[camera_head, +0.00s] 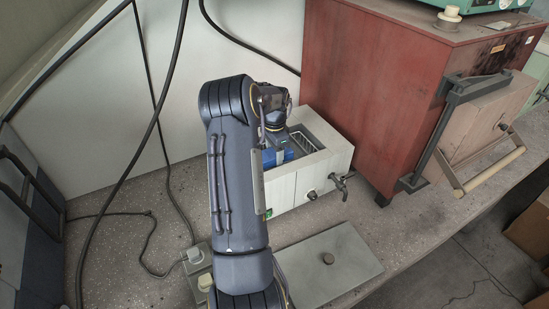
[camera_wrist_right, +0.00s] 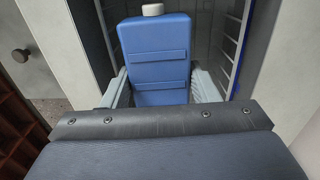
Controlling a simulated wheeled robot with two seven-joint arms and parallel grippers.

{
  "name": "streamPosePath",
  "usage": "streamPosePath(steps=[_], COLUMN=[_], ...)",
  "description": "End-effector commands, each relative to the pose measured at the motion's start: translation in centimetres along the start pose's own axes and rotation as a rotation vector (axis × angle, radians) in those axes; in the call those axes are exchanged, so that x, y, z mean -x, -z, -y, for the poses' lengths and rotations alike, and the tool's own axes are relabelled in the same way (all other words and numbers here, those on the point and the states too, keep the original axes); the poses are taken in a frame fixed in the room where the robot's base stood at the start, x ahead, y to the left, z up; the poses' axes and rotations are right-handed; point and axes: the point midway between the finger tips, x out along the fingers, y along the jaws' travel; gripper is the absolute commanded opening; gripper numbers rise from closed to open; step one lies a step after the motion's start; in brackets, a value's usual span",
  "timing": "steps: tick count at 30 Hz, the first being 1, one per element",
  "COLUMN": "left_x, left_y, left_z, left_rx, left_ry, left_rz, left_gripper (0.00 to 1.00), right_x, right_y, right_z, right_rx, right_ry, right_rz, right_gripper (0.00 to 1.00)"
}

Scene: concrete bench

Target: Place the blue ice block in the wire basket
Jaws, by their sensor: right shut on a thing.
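The blue ice block (camera_wrist_right: 155,55), with a white cap at its top end, is between the pale fingers of my right gripper (camera_wrist_right: 162,88) in the right wrist view. The gripper is shut on it. In the head view, part of the ice block (camera_head: 271,158) shows beside my right arm, over the opening of a white box. The wire basket (camera_head: 307,138) shows as a metal grid inside that opening. In the wrist view, basket wires (camera_wrist_right: 235,35) stand to the right of the block. I cannot tell how deep the block sits. My left gripper is not in view.
The white box (camera_head: 330,160) has a tap on its front. A red oven (camera_head: 385,90) with a handled door stands at the right. A grey flat plate (camera_head: 340,262) lies in front. Black cables (camera_head: 150,130) hang and lie at the left.

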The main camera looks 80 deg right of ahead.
Motion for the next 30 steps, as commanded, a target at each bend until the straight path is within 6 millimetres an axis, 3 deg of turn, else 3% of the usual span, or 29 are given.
streamPosePath(steps=[9,15,27,28,30], left_x=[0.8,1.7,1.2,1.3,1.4], left_y=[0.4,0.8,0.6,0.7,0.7], left_z=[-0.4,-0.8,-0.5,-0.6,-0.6], left_rx=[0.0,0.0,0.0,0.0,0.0], left_ry=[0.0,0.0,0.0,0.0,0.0], left_rz=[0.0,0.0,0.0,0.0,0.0], left_gripper=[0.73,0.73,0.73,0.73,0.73], right_x=[-2.7,-5.2,-5.9,-5.8,-5.8], right_y=[1.2,1.0,1.0,1.0,1.0], right_z=[1.8,1.8,1.8,1.8,1.8], right_rx=[0.0,-0.001,0.0,0.0,0.0], right_ry=[-0.001,0.0,0.002,0.001,0.001], right_rz=[-0.001,0.0,-0.001,0.0,0.0], right_gripper=[0.21,0.21,0.21,0.58,0.67])
